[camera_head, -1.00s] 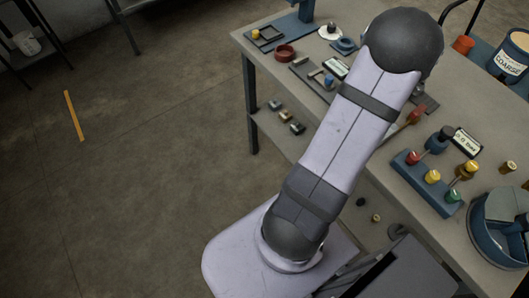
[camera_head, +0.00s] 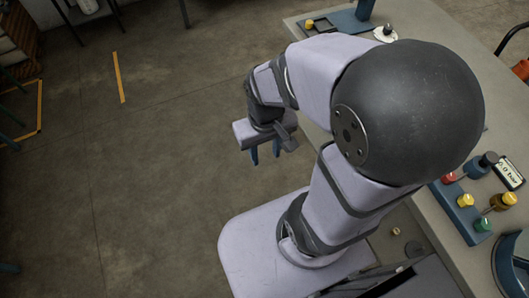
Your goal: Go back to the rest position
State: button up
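My gripper (camera_head: 265,154) hangs at the end of my folded arm, left of the workbench (camera_head: 425,220) and over the bare floor. Its two blue fingers point down and stand apart, with nothing visible between them. My arm's large dark elbow joint covers much of the bench top.
On the bench at right are a blue block with coloured knobs (camera_head: 463,218), a small gauge display (camera_head: 509,174) and a blue round vessel (camera_head: 512,262). A blue stand (camera_head: 352,20) is at the back. Open floor (camera_head: 150,150) lies left, with yellow tape (camera_head: 119,78).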

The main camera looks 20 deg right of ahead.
jog(key=shift+s+a, duration=0.25)
jog(key=shift+s, duration=0.1)
notch_tip(320, 180, down, 31)
jog(key=b, duration=3.1)
